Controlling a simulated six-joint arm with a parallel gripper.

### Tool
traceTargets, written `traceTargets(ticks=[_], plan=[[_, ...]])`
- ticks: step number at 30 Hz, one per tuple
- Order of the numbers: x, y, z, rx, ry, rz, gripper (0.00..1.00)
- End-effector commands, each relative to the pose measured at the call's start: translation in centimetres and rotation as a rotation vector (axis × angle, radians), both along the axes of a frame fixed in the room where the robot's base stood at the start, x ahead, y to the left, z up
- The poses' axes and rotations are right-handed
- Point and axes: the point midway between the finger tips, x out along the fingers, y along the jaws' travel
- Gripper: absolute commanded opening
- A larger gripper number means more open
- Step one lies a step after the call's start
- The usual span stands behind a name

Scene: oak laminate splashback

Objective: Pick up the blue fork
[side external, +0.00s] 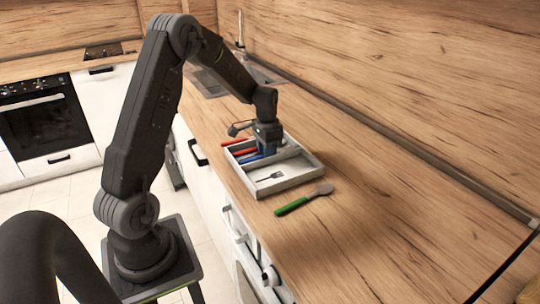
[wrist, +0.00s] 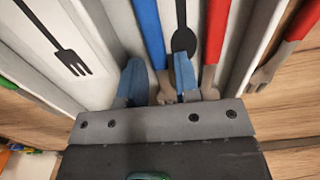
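The blue fork (wrist: 150,35) lies in a compartment of the white tray (side external: 294,182). Its blue handle runs toward the top of the wrist view, and its grey head (wrist: 166,92) lies between my fingers. A bit of blue handle also shows in the side view (side external: 249,158). My gripper (wrist: 160,82) points down into the tray, with its blue fingers apart on either side of the fork. In the side view my gripper (side external: 265,149) is over the tray's rear part. The fork's tips are partly hidden by the gripper body.
A black spoon (wrist: 183,38) lies close beside the blue fork, partly behind my right finger. Red-handled cutlery (wrist: 216,45) lies further right. A small black fork (wrist: 67,57) lies in the front compartment. A green-handled utensil (side external: 300,203) lies on the counter outside the tray.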

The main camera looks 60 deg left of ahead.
Motion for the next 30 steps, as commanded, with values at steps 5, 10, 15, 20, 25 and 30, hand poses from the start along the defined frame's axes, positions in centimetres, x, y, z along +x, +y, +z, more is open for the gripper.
traceTargets(ticks=[5, 10, 15, 20, 25, 30], plan=[[0.01, 0.01, -0.09, 0.001, -0.001, 0.000, 0.30], [0.01, 0.01, -0.07, 0.001, -0.001, 0.000, 0.18], [0.02, 0.02, -0.05, 0.001, -0.001, 0.000, 0.02], [0.02, 0.02, -0.04, 0.001, -0.001, 0.000, 0.00], [0.03, 0.03, 0.02, 0.001, -0.002, 0.000, 0.00], [0.08, 0.06, 0.84, 0.002, -0.004, 0.000, 0.00]])
